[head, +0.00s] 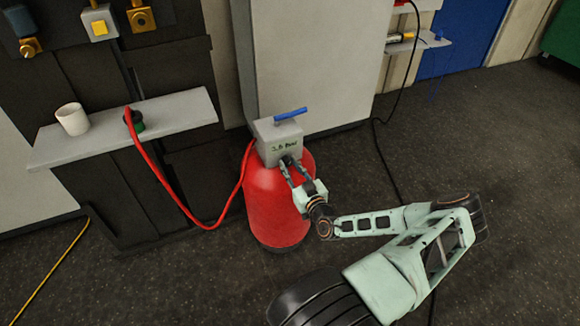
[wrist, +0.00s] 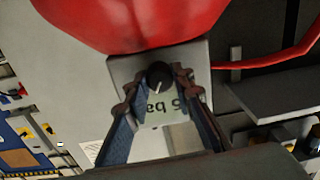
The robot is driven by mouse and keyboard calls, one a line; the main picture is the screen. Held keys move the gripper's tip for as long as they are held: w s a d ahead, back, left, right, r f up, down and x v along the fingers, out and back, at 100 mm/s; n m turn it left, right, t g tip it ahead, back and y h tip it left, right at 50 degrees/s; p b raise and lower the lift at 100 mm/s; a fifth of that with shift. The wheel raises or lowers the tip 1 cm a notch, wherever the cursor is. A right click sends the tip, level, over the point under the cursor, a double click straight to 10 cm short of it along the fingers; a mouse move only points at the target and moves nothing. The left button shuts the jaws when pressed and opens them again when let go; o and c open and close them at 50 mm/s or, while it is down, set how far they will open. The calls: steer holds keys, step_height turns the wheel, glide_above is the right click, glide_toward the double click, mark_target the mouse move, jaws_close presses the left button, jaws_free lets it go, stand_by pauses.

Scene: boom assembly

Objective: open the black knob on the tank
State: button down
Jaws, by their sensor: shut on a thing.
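The red tank (head: 272,205) stands on the floor with a grey box (head: 267,132) on top, marked with "bar" lettering. The black knob (wrist: 158,74) is on the front face of the box in the wrist view, with a light pointer mark on it. In the head view the knob is mostly hidden by the fingers. My gripper (head: 289,163) reaches in from the lower right. In the wrist view my gripper (wrist: 158,82) has one fingertip on each side of the knob and is shut on it. A blue lever (head: 290,113) sits on top of the box.
A red hose (head: 170,190) runs from the box to a grey shelf (head: 180,113) on the left. A white cup (head: 72,119) stands on that shelf. A pale cabinet (head: 305,60) is close behind the tank. Floor to the right is clear except a black cable (head: 384,150).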

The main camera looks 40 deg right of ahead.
steer(key=c, duration=1.7)
jaws_free()
steer(key=shift+o, duration=0.2)
steer(key=shift+s, duration=0.1)
steer(key=v, duration=1.2)
steer(key=shift+r, duration=0.1)
